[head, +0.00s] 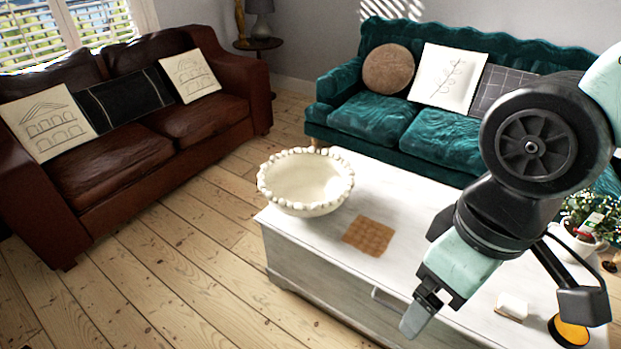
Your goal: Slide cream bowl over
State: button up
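The cream bowl (306,209) has a beaded rim and sits upright at the left end of the white table (300,246), close to its corner. It looks empty. My gripper (424,318) hangs near the table's front edge, to the right of and nearer than the bowl, apart from it. The fingers point down and left, and the far finger is partly hidden, so I cannot tell how far apart they are. Nothing shows held between them.
A brown woven square (369,236) lies flat right of the bowl. A small white block (511,306), a dark-and-orange object (572,331) and a potted plant (583,229) stand on the right. A teal sofa (412,129) is behind; a brown leather sofa (112,160) is left.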

aim_at(304, 184)
jog(key=u, duration=0.9)
jog(key=i+j+u, duration=0.2)
jog(key=i+u, duration=0.15)
jog(key=i, duration=0.15)
jog(key=i+u, duration=0.4)
jog(key=i+z, duration=0.1)
jog(key=i, duration=0.5)
jog(key=i+j+z, duration=0.1)
jog(key=i, duration=0.5)
jog(key=i+j+z, duration=0.1)
jog(key=i, duration=0.5)
jog(key=i+j+z, duration=0.1)
jog(key=z, duration=1.25)
